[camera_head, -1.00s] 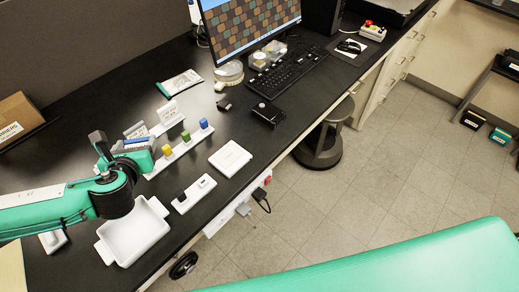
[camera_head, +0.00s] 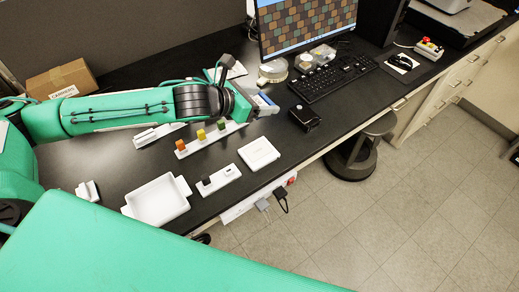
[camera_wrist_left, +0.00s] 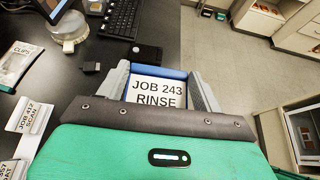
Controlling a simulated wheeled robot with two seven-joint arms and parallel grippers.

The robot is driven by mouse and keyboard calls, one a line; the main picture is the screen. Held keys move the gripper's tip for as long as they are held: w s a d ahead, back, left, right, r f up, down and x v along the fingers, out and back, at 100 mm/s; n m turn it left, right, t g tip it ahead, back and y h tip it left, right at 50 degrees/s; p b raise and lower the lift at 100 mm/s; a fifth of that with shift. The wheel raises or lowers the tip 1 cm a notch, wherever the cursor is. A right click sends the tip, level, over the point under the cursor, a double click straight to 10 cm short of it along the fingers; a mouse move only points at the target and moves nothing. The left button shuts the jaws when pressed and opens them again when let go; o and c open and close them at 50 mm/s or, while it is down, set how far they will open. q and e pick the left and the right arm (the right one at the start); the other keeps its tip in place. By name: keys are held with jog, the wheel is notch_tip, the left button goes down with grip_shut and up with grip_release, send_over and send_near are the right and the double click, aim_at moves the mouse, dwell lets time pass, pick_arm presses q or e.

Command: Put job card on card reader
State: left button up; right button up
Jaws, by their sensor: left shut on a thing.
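The job card (camera_wrist_left: 157,91), white with a blue edge and reading JOB 243 RINSE, is between the fingers of my left gripper (camera_wrist_left: 160,85). My left gripper (camera_head: 264,103) is shut on it and holds it out over the black bench, right of the colored blocks. The card's blue edge (camera_head: 265,98) shows at the fingertips in the head view. A small black box (camera_head: 304,117), possibly the card reader, sits to the right of the gripper, apart from the card. It also shows beyond the card in the wrist view (camera_wrist_left: 147,53). My right gripper is not in view.
A keyboard (camera_head: 335,77) and monitor stand behind the box. A white square pad (camera_head: 259,153), a white tray (camera_head: 158,201) and a rack of colored blocks (camera_head: 188,150) lie nearer. Another card, JOB 412 SCAN (camera_wrist_left: 28,116), stands at left in the wrist view.

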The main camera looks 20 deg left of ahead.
aim_at(258, 152)
pick_arm(q)
notch_tip(258, 152, down, 20)
jog(key=p, duration=0.3)
jog(key=shift+r, duration=0.1)
dwell(0.4)
jog(key=o, duration=0.9)
jog(key=shift+o, duration=0.2)
jog(key=shift+s+a+r, duration=0.1)
jog(key=shift+s+a, duration=0.15)
jog(key=b+v, duration=0.3)
jog(key=v, duration=0.6)
jog(key=shift+s+a+r, duration=0.2)
jog(key=shift+s, duration=0.1)
jog(key=shift+v, duration=0.75)
